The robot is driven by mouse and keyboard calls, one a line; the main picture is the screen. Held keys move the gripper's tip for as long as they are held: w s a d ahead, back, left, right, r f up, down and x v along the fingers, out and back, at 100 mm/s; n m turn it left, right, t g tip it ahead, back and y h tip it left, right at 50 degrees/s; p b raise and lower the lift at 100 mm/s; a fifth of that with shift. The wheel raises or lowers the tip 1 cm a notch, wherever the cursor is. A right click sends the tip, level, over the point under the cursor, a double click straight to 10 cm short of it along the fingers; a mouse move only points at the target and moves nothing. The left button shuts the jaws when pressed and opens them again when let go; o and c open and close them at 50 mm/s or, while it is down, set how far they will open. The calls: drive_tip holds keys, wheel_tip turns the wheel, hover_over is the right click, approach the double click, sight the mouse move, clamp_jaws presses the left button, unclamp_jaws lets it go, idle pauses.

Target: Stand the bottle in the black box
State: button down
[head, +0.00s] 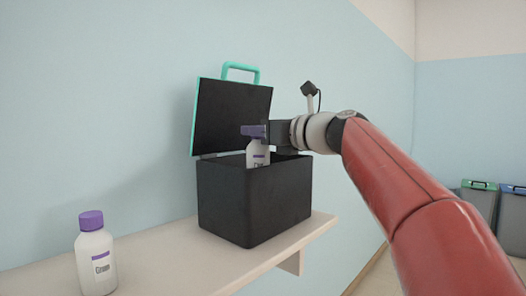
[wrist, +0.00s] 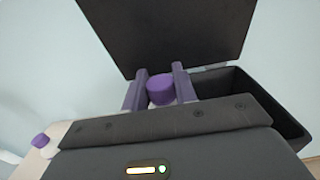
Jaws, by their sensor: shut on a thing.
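The black box (head: 252,205) stands on a shelf with its lid (head: 232,118) raised; the lid also shows at the top of the wrist view (wrist: 165,30). A white bottle with a purple label and purple cap (head: 258,154) is upright at the box opening, its lower part hidden behind the front wall. My gripper (head: 256,131) is shut on this bottle near its top. In the wrist view the purple cap (wrist: 160,89) sits between the two fingers. I cannot tell whether the bottle touches the box floor.
A second white bottle with a purple cap (head: 95,255) stands on the pale shelf (head: 175,262) to the left of the box. The box's open interior (wrist: 240,95) shows free room on the right in the wrist view. Several bins (head: 480,205) stand far right.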

sight(267, 154)
drive_tip(key=shift+w+f, duration=0.15)
drive_tip(key=shift+f, duration=0.1)
drive_tip(key=shift+f+b, duration=1.6)
drive_tip(key=shift+f, duration=0.1)
drive_tip(key=shift+f, duration=0.1)
drive_tip(key=shift+f+b, duration=0.35)
drive_tip(key=shift+f, duration=0.2)
drive_tip(key=c, duration=1.1)
unclamp_jaws()
drive_tip(key=shift+r, duration=0.15)
